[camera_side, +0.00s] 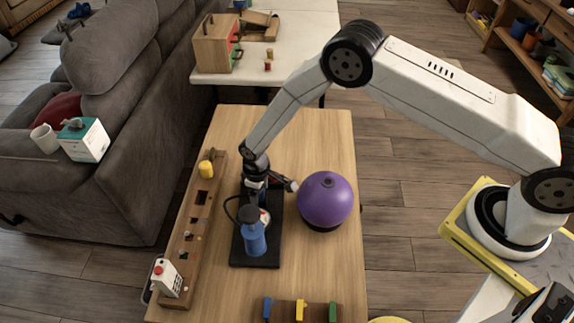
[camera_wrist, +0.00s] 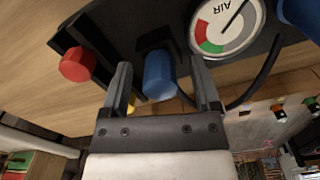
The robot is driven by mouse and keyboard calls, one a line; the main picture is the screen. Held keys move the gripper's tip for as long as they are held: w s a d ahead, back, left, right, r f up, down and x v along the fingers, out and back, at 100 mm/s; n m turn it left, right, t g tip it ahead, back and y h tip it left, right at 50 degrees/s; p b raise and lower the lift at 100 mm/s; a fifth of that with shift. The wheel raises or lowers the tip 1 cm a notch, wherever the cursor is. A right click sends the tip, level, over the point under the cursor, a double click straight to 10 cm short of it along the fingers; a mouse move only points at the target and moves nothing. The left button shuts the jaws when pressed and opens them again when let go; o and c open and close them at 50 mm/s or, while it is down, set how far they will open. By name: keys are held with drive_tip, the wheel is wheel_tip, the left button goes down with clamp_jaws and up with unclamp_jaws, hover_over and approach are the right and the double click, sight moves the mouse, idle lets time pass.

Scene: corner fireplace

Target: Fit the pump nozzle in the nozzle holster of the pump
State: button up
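The pump stands on a black base (camera_side: 242,258) on the wooden table, with a blue cylinder (camera_side: 254,238) and a round dial gauge (camera_wrist: 228,25). My gripper (camera_side: 258,184) is low over the far part of the pump. In the wrist view my gripper (camera_wrist: 162,78) is open, with a short blue piece (camera_wrist: 158,76) between its fingers and gaps on both sides. This blue piece looks like the nozzle, next to a dark block; I cannot tell whether it is seated. A black hose (camera_wrist: 267,75) curves past the right finger. The holster cannot be clearly made out.
A purple ball (camera_side: 326,198) sits close right of the pump. A red knob (camera_wrist: 76,65) on dark bars is left of the fingers in the wrist view. A wooden board (camera_side: 187,240) with holes lies left; coloured clips (camera_side: 300,310) stand in front.

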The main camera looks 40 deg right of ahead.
drive_tip(key=shift+r, duration=0.15)
drive_tip(key=shift+r, duration=3.75)
drive_tip(key=shift+d+r, duration=0.25)
drive_tip(key=shift+r, duration=0.2)
drive_tip(key=s+d+r+m+t, duration=0.1)
drive_tip(key=s+d+r+m, duration=0.15)
drive_tip(key=d+r, duration=0.3)
drive_tip(key=s+d+r+m, duration=0.1)
drive_tip(key=s+d+r, duration=0.3)
drive_tip(key=r, duration=0.3)
drive_tip(key=s+d+r+m, duration=0.1)
drive_tip(key=s+d+r, duration=0.1)
drive_tip(key=s, duration=0.4)
drive_tip(key=s+d+r+m+t, duration=0.1)
drive_tip(key=s+d+r, duration=0.2)
drive_tip(key=s+d, duration=0.2)
drive_tip(key=shift+s+t, duration=0.3)
drive_tip(key=shift+s, duration=0.65)
